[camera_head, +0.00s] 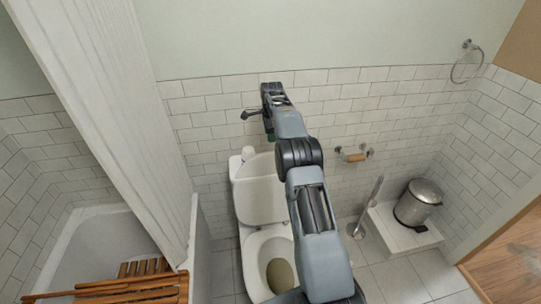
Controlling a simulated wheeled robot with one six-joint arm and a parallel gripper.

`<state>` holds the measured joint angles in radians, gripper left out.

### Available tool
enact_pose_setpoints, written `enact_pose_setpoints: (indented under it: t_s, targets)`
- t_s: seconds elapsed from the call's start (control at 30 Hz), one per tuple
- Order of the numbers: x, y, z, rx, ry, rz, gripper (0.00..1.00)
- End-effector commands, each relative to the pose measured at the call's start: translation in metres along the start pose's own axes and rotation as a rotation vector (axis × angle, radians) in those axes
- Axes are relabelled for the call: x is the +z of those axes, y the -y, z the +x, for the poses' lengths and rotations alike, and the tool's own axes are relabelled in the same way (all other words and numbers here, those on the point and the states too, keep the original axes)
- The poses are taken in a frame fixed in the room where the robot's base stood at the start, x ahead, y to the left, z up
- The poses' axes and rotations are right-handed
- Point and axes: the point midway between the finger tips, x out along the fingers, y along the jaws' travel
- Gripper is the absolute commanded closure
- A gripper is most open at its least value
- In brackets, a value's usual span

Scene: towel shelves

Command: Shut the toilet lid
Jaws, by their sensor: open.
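The white toilet (249,247) stands against the tiled wall, left of my arm. Its bowl is uncovered, with the dark inside showing. The toilet lid (260,203) appears raised, standing upright in front of the tank (242,168). My arm crosses in front of the toilet's right side and hides part of the bowl, lid and tank. My gripper (256,118) is open, beyond and above the tank in the picture, near the wall. It appears empty and apart from the lid; its fingers are small and partly hidden.
A white bottle-like item (248,153) stands on the tank. A toilet roll holder (354,155), brush (358,228) and metal bin (417,202) are at right.

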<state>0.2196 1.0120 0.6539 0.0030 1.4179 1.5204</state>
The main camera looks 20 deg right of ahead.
Motion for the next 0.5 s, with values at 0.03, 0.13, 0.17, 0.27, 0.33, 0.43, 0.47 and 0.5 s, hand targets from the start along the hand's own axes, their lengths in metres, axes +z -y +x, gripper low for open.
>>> enact_pose_setpoints:
  t_s: [0.03, 0.13, 0.17, 0.27, 0.33, 0.43, 0.47, 0.5]
  targets:
    - [0.000, -0.001, 0.010, 0.002, 0.000, 0.000, 0.54]
    - [0.000, -0.001, 0.029, 0.004, 0.000, -0.001, 0.54]
    - [0.000, -0.001, 0.035, 0.004, 0.000, -0.001, 0.54]
    - [0.000, -0.001, 0.054, 0.004, 0.000, -0.002, 0.54]
    - [0.000, -0.001, 0.067, 0.003, 0.000, -0.002, 0.54]
    - [0.001, -0.001, 0.083, 0.002, 0.000, -0.003, 0.54]
    - [0.001, -0.001, 0.088, 0.002, 0.000, -0.003, 0.54]
    - [0.001, -0.001, 0.093, 0.002, 0.000, -0.003, 0.54]
